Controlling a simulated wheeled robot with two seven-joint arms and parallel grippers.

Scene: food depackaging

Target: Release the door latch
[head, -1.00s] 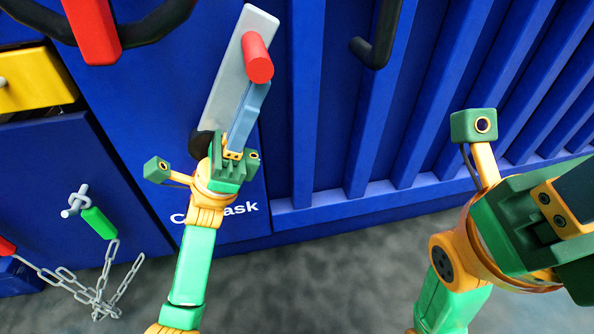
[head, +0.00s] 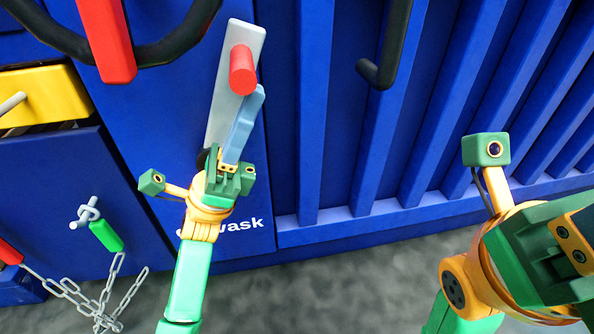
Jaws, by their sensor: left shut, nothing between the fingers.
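The door latch is a long grey lever (head: 222,105) with a red knob handle (head: 242,70), mounted on the blue door panel (head: 175,90). It leans slightly to the right of upright, with its lower end near a dark pivot partly hidden by my gripper. My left gripper (head: 256,92) is shut, its light blue fingers pointing up along the right side of the lever. Its fingertips are just below and right of the red knob, seemingly touching or very near it. My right gripper (head: 578,245) is cut off at the right edge, its fingers not clearly visible.
A dark wheel rim (head: 165,50) with a red spoke (head: 107,40) is at upper left. A black hooked bar (head: 392,45) stands right of the lever. A yellow block (head: 45,95), a green-handled pin (head: 105,235) and a chain (head: 100,310) are at left. Blue ribs fill the right.

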